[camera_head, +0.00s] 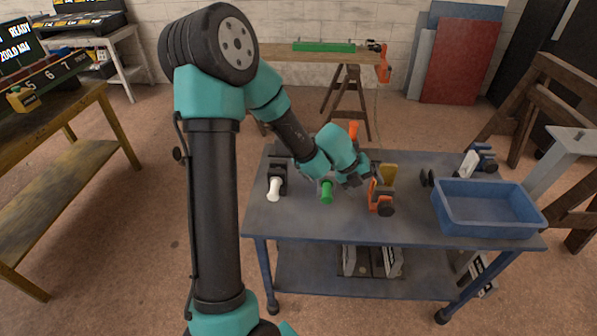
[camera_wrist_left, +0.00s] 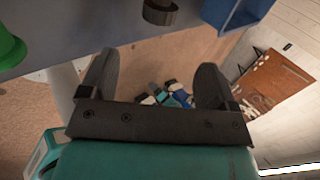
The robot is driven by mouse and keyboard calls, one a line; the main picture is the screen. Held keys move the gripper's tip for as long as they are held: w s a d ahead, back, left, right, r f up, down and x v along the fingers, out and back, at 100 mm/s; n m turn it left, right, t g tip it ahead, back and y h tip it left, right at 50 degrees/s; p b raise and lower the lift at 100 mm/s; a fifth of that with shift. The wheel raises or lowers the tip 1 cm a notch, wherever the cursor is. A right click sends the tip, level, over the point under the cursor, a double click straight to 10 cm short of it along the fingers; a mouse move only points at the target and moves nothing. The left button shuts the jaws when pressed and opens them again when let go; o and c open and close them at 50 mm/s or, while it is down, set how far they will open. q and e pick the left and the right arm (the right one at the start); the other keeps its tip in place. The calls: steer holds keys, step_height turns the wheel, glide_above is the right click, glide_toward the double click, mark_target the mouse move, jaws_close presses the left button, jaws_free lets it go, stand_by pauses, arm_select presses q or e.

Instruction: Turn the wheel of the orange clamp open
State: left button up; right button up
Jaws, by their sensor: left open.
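The orange clamp (camera_head: 373,196) stands on the grey-blue metal table, with its dark round wheel (camera_head: 386,209) at the front, low down. My left gripper (camera_head: 364,175) is just left of the clamp's upper part, and I cannot tell whether they touch. In the left wrist view, its two dark fingers (camera_wrist_left: 155,85) are spread with nothing gripped between them. A dark round knob (camera_wrist_left: 160,12) shows at that view's top edge, ahead of the fingers, and looks like the wheel. My right gripper is not in view.
A blue tray (camera_head: 487,223) stands right of the clamp. A green-ended tool (camera_head: 327,192) and a white-ended one (camera_head: 274,188) lie to the left. A yellow block (camera_head: 388,173) is behind the clamp. The front table strip is clear.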

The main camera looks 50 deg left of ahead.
arm_select(q)
steer(key=s+a+n+y, duration=0.1)
steer(key=s+a+n, duration=0.1)
steer(key=s+a, duration=0.3)
steer(key=s+a+n+t+y, duration=0.1)
steer(key=s+a, duration=0.4)
steer(key=a, duration=0.6)
steer(key=shift+s+a+r+n+y, duration=0.3)
steer(key=shift+a+n+y, duration=0.1)
steer(key=shift+n+y, duration=0.25)
steer(key=shift+w, duration=0.1)
